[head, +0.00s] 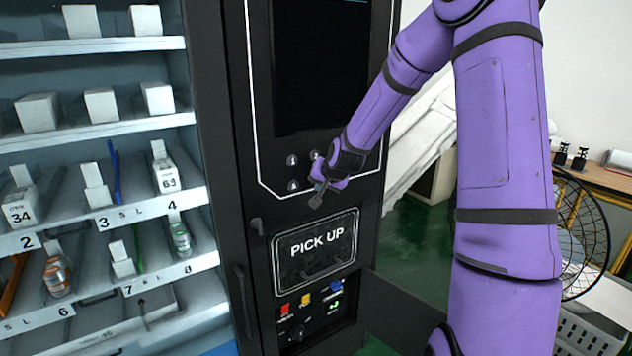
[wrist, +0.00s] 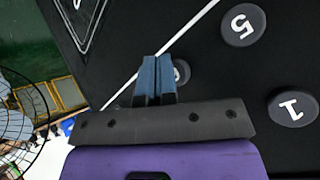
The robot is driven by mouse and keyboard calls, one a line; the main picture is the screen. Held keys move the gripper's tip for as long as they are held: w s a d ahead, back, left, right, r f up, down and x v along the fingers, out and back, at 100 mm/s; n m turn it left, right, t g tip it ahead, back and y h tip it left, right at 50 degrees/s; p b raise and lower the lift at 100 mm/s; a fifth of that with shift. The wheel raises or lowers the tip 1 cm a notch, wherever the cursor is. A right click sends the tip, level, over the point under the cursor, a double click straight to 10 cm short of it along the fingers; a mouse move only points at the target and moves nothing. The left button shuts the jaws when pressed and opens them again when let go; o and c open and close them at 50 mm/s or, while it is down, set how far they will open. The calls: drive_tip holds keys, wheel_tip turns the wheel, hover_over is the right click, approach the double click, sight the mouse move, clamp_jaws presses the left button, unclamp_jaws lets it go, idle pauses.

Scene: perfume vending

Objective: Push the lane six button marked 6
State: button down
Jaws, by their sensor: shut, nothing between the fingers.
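My gripper (head: 316,199) is in front of the black vending machine's button panel, above the PICK UP door. In the wrist view my gripper (wrist: 156,72) is shut with its two blue-padded fingers together and nothing between them. A round dark button (wrist: 183,72) is partly hidden behind the right side of the fingertips. Its white mark is only partly seen and looks like a 6. Button 5 (wrist: 243,25) and button 1 (wrist: 291,107) lie to its right in that view. Whether the fingertips touch the hidden button cannot be told.
The PICK UP door (head: 317,247) is below my gripper. An open flap (head: 395,310) sticks out at the lower right of the machine. Shelves with white boxes and bottles (head: 57,276) stand at left. A black wire fan guard (head: 590,232) is at right.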

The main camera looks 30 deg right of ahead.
drive_tip(key=shift+w, duration=0.4)
idle(0.6)
drive_tip(key=shift+s, duration=0.85)
drive_tip(key=shift+s, duration=2.5)
drive_tip(key=shift+d, duration=0.1)
